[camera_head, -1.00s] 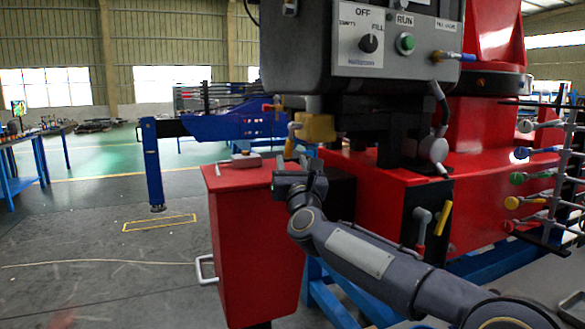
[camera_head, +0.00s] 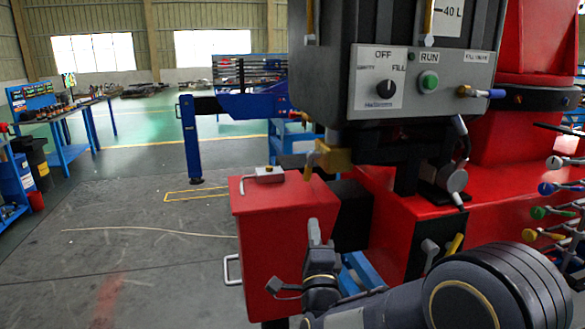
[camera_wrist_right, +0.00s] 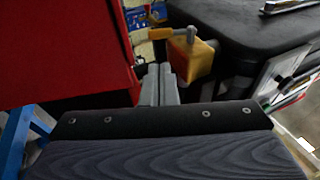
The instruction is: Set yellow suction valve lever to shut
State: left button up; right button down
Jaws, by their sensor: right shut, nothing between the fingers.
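A brass-yellow valve body (camera_head: 335,158) sits under the grey control box in the head view. Its yellow lever (camera_head: 310,163) is at its left side and hangs downward. In the right wrist view the yellow lever (camera_wrist_right: 163,33) sticks out to the left from a grey pivot beside the brass body (camera_wrist_right: 200,60). My right gripper (camera_head: 314,230) is below the valve, its fingers pointing up. In the wrist view its fingers (camera_wrist_right: 160,78) are together and empty, with their tips just below and left of the valve; I see no clear contact. My left gripper is out of view.
A red cabinet (camera_head: 272,225) with a small lidded fitting stands left of my right gripper. The grey control box (camera_head: 420,85) overhangs the valve. Another yellow lever (camera_head: 455,244) is on the red base. Coloured levers (camera_head: 540,212) line the right edge.

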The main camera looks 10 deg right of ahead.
aim_at(308, 176)
jog(key=p+x, duration=0.5)
jog(key=x, duration=0.7)
jog(key=shift+w+d+r, duration=0.1)
jog(key=shift+w+r, duration=0.15)
jog(key=shift+w+d+r+p, duration=0.1)
jog(key=shift+w+p, duration=0.25)
jog(key=shift+w, duration=0.2)
